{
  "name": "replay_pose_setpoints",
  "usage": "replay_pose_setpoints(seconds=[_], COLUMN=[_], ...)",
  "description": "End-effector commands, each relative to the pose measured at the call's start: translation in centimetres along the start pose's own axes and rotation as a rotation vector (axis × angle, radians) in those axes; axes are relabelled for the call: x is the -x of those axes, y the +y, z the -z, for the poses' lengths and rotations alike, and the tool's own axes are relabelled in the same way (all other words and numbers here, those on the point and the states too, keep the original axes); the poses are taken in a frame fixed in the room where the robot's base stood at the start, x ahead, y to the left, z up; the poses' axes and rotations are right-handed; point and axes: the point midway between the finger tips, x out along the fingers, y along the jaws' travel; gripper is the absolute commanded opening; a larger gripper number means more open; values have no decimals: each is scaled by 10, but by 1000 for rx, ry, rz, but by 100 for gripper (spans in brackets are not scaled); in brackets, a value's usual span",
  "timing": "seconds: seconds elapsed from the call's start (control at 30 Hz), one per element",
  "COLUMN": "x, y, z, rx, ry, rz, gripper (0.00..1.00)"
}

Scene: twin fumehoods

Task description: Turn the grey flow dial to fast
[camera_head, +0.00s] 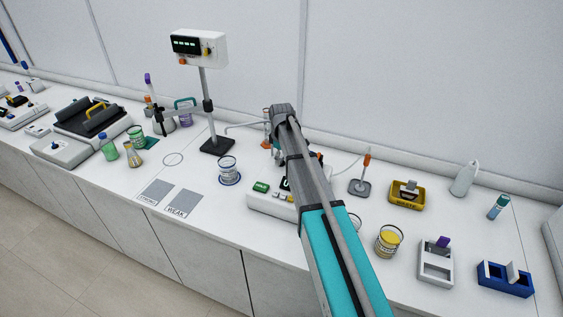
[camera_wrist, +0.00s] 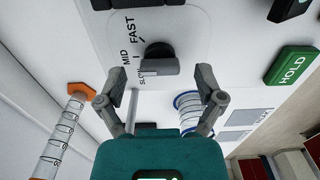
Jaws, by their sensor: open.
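The grey flow dial (camera_wrist: 158,62) shows in the wrist view as a dark round knob with a grey bar across it. It sits on a white panel printed SLOW, MID and FAST. The left end of the bar lies by the SLOW label (camera_wrist: 143,76). The FAST label (camera_wrist: 132,30) is farther up the panel. My gripper (camera_wrist: 161,75) is open and empty, with one fingertip to each side of the dial and apart from it. In the head view my arm hides the dial and most of the device.
A green HOLD button (camera_wrist: 291,66) is right of the dial; it also shows in the head view (camera_head: 261,187). A graduated cylinder with an orange collar (camera_wrist: 79,91) stands at left in the wrist view. A beaker (camera_head: 229,168) stands left of the device, and a yellow-filled beaker (camera_head: 388,241) stands right.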

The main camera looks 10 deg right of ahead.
Motion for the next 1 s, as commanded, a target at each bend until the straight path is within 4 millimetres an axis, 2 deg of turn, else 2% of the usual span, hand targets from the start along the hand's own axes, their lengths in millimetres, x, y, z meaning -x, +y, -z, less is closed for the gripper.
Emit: replay_pose_setpoints(seconds=[0.47, 0.57, 0.9, 0.93, 1.0], x=[-5, -5, -5, -5, -5], y=[0, 0, 0, 0, 0], z=[0, 0, 0, 0, 0], rx=[0, -1, 0, 0, -1], ry=[0, 0, 0, 0, 0], rz=[0, 0, 0, 0, 1], gripper=[87, 72, 9, 5, 5])
